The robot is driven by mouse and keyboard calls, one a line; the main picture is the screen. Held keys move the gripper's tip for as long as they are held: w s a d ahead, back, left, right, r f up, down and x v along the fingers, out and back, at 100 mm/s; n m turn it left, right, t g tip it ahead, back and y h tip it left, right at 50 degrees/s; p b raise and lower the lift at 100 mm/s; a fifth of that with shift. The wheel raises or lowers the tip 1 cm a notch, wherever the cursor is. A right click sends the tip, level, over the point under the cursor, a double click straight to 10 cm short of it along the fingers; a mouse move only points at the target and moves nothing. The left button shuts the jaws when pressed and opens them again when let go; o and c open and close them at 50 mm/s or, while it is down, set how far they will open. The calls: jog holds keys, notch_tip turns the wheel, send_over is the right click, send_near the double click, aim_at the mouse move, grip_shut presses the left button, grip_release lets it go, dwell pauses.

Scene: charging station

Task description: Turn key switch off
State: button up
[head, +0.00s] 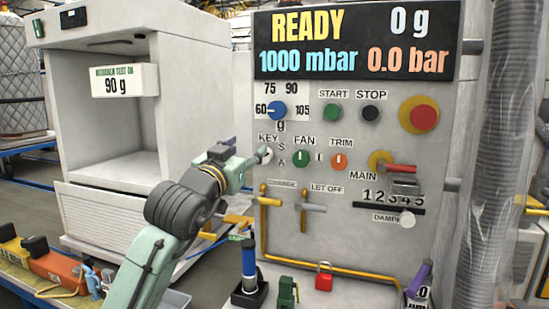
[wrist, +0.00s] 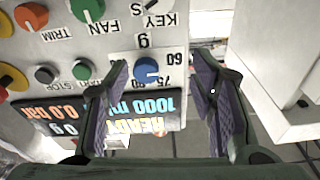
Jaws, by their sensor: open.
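The key switch (head: 265,155) is a small pale round knob under the KEY label on the grey panel, with the letters S and A to its right. My gripper (head: 238,166) is just left of it and in front of the panel, with a visible gap to the knob. In the wrist view, which shows the panel upside down, my gripper (wrist: 162,72) has its two dark fingers spread with nothing between them. The key's turn position is too small to tell.
The blue dial (head: 277,111) is above the key switch, and it shows between the fingers in the wrist view (wrist: 147,70). The green FAN knob (head: 300,159) and orange TRIM knob (head: 339,161) are to the right. A pale cabinet (head: 215,75) stands left. The display reads READY.

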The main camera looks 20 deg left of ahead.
jog(key=shift+g, duration=0.8)
jog(key=f, duration=0.1)
jog(key=w+f, duration=0.2)
jog(key=f, duration=0.1)
jog(key=shift+a, duration=0.2)
jog(key=w+p, duration=0.1)
jog(key=w, duration=0.4)
jog(key=w+p, duration=0.1)
jog(key=w, duration=0.4)
jog(key=shift+w+d+p, duration=0.2)
jog(key=shift+w+p, duration=0.1)
jog(key=shift+p, duration=0.05)
jog(key=shift+c, duration=0.2)
jog(key=c, duration=1.1)
jog(key=shift+n, duration=0.4)
jog(key=shift+n+p, duration=0.65)
jog(key=shift+n, duration=0.15)
jog(key=n+p, duration=0.3)
jog(key=n, duration=0.2)
jog(key=shift+r, duration=0.1)
jog(key=n+p, duration=0.1)
jog(key=n, duration=0.1)
jog(key=n+p, duration=0.2)
jog(key=shift+a+n, duration=0.2)
jog(key=shift+n, duration=0.2)
jog(key=shift+p, duration=0.3)
